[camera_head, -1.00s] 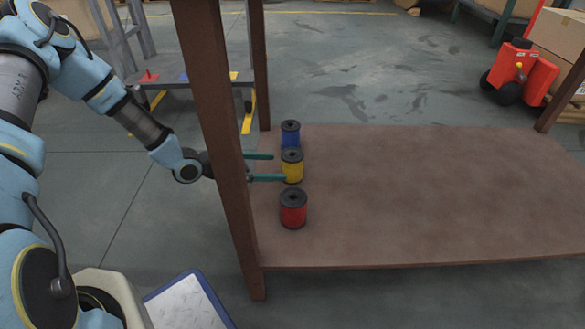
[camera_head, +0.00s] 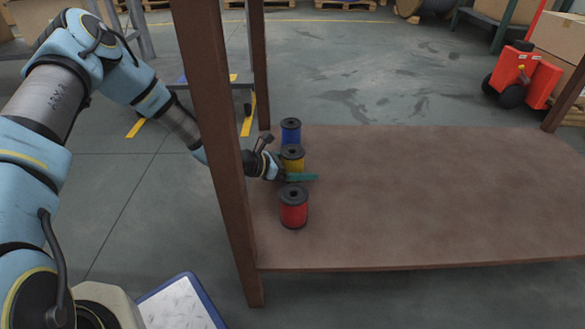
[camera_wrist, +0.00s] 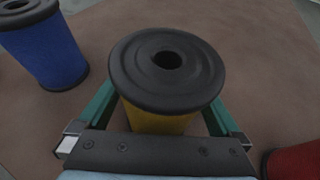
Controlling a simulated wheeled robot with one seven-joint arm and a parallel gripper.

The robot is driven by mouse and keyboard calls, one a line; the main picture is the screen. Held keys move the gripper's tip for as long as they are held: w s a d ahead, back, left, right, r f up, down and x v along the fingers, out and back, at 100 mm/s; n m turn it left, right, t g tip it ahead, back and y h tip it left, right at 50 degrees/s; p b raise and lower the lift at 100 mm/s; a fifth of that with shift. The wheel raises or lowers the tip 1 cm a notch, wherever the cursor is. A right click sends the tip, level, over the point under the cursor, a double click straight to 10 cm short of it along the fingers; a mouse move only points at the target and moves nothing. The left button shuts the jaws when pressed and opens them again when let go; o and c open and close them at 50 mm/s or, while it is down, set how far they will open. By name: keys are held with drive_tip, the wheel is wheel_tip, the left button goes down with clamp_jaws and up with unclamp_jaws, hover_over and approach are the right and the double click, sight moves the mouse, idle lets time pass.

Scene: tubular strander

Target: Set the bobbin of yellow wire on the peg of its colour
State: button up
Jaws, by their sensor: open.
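The yellow wire bobbin (camera_head: 292,159) stands upright on a brown shelf (camera_head: 420,190), with black flanges and a hole in its top. It is in the middle of a row of three bobbins. My gripper (camera_head: 298,176) is open around it, one green finger on each side, as the wrist view shows with the yellow bobbin (camera_wrist: 165,75) between the fingers. I cannot tell whether the fingers touch it. In the head view my gripper hides its lower part. Beyond the shelf, a stand shows in part behind the post; no yellow peg is clearly visible.
A blue bobbin (camera_head: 290,133) stands behind the yellow one and a red bobbin (camera_head: 293,208) in front, both close by. A brown post (camera_head: 215,130) rises at the shelf's left edge beside my arm. The shelf's right side is clear.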

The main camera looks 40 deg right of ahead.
drive_tip(key=shift+r, duration=0.1)
drive_tip(key=c, duration=1.6)
